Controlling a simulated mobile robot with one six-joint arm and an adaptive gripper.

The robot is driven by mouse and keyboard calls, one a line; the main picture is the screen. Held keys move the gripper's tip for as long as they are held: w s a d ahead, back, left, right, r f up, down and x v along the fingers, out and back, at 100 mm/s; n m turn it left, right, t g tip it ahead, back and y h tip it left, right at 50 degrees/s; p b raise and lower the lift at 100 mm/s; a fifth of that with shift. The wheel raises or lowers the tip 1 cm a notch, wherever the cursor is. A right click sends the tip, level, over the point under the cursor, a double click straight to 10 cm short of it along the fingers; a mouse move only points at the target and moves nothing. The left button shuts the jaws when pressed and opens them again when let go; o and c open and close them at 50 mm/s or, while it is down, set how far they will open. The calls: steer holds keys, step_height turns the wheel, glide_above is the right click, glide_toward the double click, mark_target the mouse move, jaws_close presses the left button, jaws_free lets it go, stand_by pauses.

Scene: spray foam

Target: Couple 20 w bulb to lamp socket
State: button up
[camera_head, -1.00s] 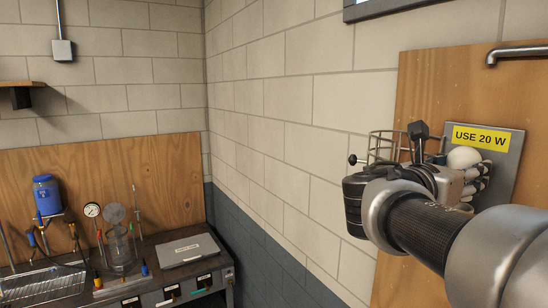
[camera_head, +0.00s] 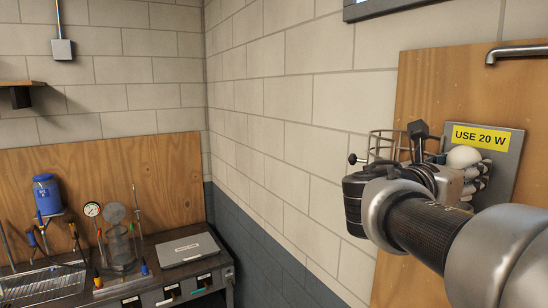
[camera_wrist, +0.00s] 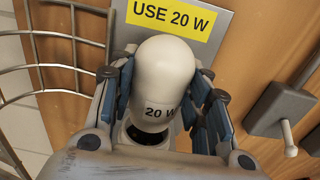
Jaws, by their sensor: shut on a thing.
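The white bulb marked "20 W" (camera_wrist: 163,75) is between the fingers of my gripper (camera_wrist: 160,100) in the wrist view. The gripper is shut on it. The bulb's rounded top also shows in the head view (camera_head: 463,156), beyond my gripper (camera_head: 470,180). A dark round opening in a light ring, likely the lamp socket (camera_wrist: 148,137), shows just below the bulb's base in the wrist view. Whether the bulb touches it I cannot tell. A grey plate (camera_head: 507,165) with a yellow "USE 20 W" label (camera_head: 482,137) is on the wooden board behind.
A wire cage (camera_wrist: 62,55) stands left of the bulb in the wrist view, close to the fingers. A grey switch box with a lever (camera_wrist: 283,110) is to the right. A bench (camera_head: 180,285) with glassware and a closed case (camera_head: 187,249) stands far left.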

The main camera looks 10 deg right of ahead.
steer(key=shift+f+b, duration=1.55)
steer(key=shift+f, duration=0.3)
steer(key=o, duration=1.2)
steer(key=shift+c, duration=0.2)
